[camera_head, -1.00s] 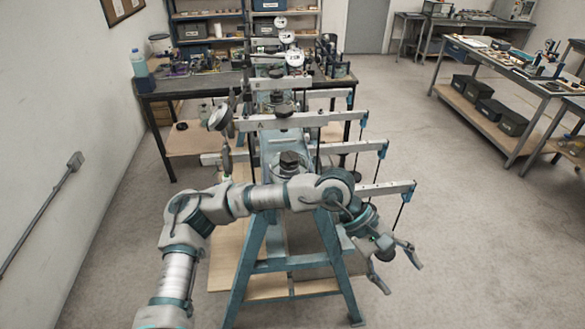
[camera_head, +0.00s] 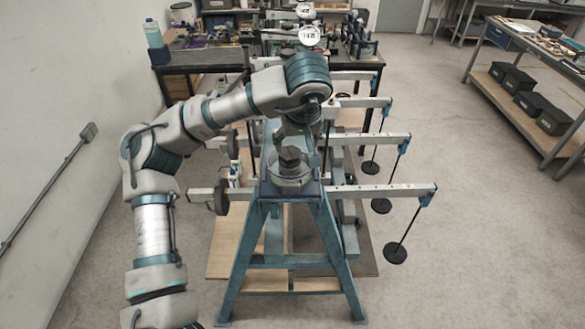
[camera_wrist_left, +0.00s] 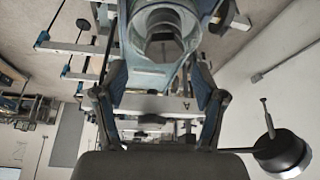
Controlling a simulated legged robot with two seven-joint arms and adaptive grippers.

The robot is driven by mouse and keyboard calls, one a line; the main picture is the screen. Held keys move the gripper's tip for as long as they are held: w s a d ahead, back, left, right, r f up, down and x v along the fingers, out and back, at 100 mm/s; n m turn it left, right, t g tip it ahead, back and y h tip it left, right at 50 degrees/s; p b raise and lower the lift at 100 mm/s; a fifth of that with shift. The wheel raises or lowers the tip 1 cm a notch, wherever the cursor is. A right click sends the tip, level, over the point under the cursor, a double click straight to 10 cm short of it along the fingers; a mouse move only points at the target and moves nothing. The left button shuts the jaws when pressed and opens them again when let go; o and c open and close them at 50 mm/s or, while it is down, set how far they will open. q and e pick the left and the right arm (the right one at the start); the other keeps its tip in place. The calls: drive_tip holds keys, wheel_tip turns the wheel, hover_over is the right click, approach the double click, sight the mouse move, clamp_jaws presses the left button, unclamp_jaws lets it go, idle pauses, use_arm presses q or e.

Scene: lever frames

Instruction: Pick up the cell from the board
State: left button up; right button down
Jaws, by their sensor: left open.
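A round metal piece with a dark hexagonal top (camera_head: 290,158) sits on the dark top plate (camera_head: 313,188) of the nearest blue lever frame. It may be the cell; I cannot be sure. In the left wrist view, a hollow round metal body (camera_wrist_left: 165,45) shows at the top centre, beyond the fingers. My left gripper (camera_wrist_left: 160,103) is open, with its two fingers apart at left and right and nothing clearly between them. In the head view my left arm reaches over the frames, and its wrist largely hides the fingers. My right gripper is not in view.
Long white lever beams (camera_head: 375,190) stick out to both sides, with dark discs (camera_head: 396,256) hanging from rods at their right ends. More lever frames stand behind in a row. A workbench (camera_head: 185,60) stands at the back.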

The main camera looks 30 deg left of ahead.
sight(285, 153)
use_arm(q)
drive_tip(key=x, duration=0.3)
drive_tip(key=shift+w+d, duration=0.15)
drive_tip(key=shift+w+a+f, duration=0.3)
drive_tip(key=shift+w+f, duration=0.2)
drive_tip(key=shift+w, duration=0.05)
drive_tip(key=a+f, duration=0.3)
drive_tip(key=shift+a+f, duration=0.1)
drive_tip(key=shift+a, duration=0.1)
drive_tip(key=f, duration=0.1)
drive_tip(key=w, duration=0.1)
drive_tip(key=f, duration=0.1)
drive_tip(key=shift+w+d+f, duration=0.15)
drive_tip(key=shift+d+f, duration=0.15)
drive_tip(key=shift+f, duration=0.05)
drive_tip(key=shift+d, duration=0.3)
drive_tip(key=shift+r, duration=0.1)
drive_tip(key=c, duration=0.5)
drive_tip(key=shift+a, duration=0.4)
clamp_jaws()
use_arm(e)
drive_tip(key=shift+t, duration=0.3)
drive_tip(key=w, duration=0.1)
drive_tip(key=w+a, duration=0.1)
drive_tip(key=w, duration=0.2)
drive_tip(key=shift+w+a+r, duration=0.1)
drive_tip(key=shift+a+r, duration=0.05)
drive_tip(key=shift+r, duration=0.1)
